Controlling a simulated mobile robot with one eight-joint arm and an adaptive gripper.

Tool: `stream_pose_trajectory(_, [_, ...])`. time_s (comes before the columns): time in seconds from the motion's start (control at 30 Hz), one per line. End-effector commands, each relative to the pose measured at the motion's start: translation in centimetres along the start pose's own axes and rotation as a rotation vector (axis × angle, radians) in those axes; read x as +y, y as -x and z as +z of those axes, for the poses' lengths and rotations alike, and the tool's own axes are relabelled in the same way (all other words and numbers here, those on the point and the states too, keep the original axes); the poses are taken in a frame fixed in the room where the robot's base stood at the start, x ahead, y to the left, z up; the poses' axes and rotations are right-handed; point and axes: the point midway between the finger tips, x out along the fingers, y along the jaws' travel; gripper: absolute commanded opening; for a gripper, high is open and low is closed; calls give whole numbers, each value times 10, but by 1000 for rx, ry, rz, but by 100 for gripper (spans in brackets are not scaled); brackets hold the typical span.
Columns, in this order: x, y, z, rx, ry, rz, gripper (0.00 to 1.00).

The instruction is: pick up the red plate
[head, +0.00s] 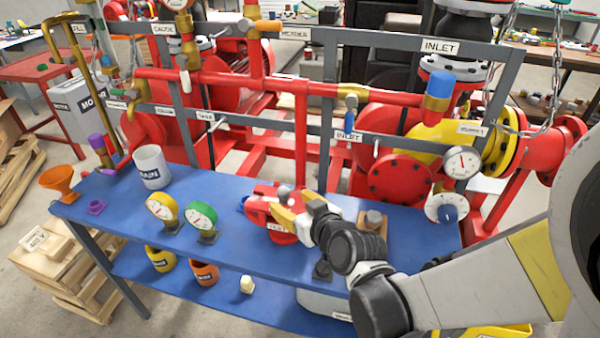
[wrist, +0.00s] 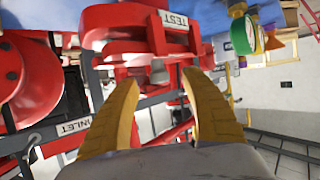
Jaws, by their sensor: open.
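A red piece with a white TEST label (wrist: 118,58) lies ahead of my fingers in the wrist view. In the head view this red piece (head: 262,207) sits on the blue bench, partly hidden by my gripper. I cannot tell whether it is one flat plate or several red parts. My gripper (head: 293,210) is over its right side. In the wrist view the gripper (wrist: 160,82) has its two yellow fingers spread, with nothing clamped between them. A small grey knob (wrist: 158,72) shows between the fingertips, beside the red piece.
A wooden block (head: 373,222) stands right of my gripper. Red pipes and a grey frame (head: 390,42) rise behind.

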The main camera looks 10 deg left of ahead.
Motion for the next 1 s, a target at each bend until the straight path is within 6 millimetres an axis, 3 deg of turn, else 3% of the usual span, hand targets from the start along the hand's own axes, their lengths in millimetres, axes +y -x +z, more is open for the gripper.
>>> stream_pose_trajectory(0.4, [2,-52,-3,-1,0,-1,55])
stream_pose_trajectory(0.63, [2,-54,-5,-1,0,0,55])
stream_pose_trajectory(0.67, [2,-54,-5,-1,0,0,51])
stream_pose_trajectory(0.83, [2,-54,-5,-1,0,0,0])
stream_pose_trajectory(1.0, [2,-54,-5,0,0,1,0])
